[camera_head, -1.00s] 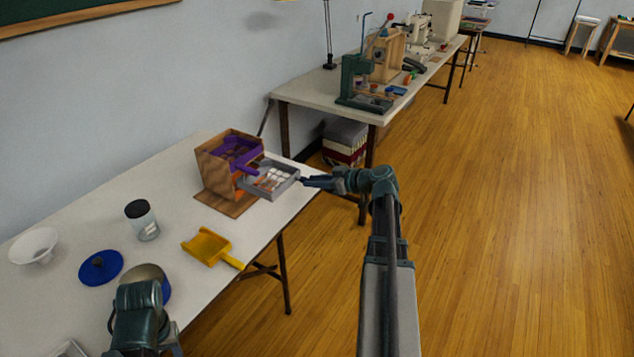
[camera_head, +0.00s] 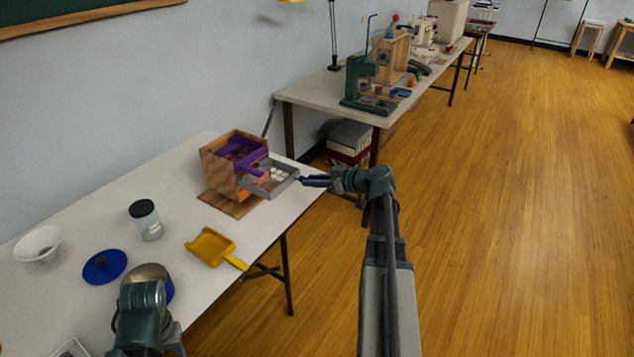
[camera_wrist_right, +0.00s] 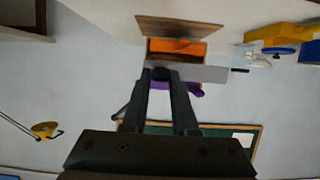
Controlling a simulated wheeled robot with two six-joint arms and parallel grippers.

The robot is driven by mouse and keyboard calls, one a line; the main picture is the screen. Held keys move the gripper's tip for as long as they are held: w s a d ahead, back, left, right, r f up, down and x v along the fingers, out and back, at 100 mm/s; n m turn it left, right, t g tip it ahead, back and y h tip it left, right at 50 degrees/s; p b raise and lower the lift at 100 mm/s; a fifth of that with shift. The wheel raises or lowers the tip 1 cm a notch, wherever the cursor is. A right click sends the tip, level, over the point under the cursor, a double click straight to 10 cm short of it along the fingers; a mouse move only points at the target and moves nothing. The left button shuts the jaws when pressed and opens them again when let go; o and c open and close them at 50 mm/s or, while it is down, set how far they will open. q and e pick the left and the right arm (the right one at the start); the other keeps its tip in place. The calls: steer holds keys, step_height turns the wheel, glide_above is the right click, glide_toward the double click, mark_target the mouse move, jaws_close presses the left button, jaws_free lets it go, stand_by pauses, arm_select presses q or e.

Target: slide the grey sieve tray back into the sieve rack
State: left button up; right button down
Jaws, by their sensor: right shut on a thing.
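The wooden sieve rack (camera_head: 217,172) stands on the white table, its open side facing right. The grey sieve tray (camera_head: 285,187) sticks partly out of it, with several white round pieces lying in it. My right gripper (camera_head: 301,180) is shut on the tray's outer end. In the right wrist view, which looks upside down, the fingers (camera_wrist_right: 163,75) reach the grey tray's front (camera_wrist_right: 205,74). A purple tray (camera_head: 240,153) sits above the grey one and an orange tray (camera_wrist_right: 177,47) sits on its other side, below. My left arm shows at the lower left, but its fingers are hidden.
On the table are a yellow scoop (camera_head: 210,247), a black-lidded jar (camera_head: 146,222), a blue lid (camera_head: 104,267) and a white bowl (camera_head: 38,245). A second table (camera_head: 320,92) with tools stands behind. Floor to the right is open.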

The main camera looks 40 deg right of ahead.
mark_target(296, 175)
steer(key=shift+w+a, duration=0.2)
steer(key=shift+w, duration=0.3)
steer(key=shift+w+a, duration=0.1)
steer(key=shift+w, duration=0.1)
steer(key=shift+w+a, duration=0.3)
steer(key=shift+w, duration=0.45)
steer(key=shift+w+a, duration=0.3)
steer(key=shift+w, duration=0.55)
steer(key=shift+w+a, duration=0.35)
steer(key=shift+w, duration=0.4)
steer(key=shift+w+a, duration=0.35)
steer(key=shift+w, duration=0.5)
steer(key=shift+w+a, duration=0.3)
steer(key=shift+w, duration=0.4)
steer(key=shift+w+a, duration=0.3)
steer(key=shift+w, duration=0.4)
steer(key=shift+w+a, duration=0.3)
steer(key=shift+w, duration=0.4)
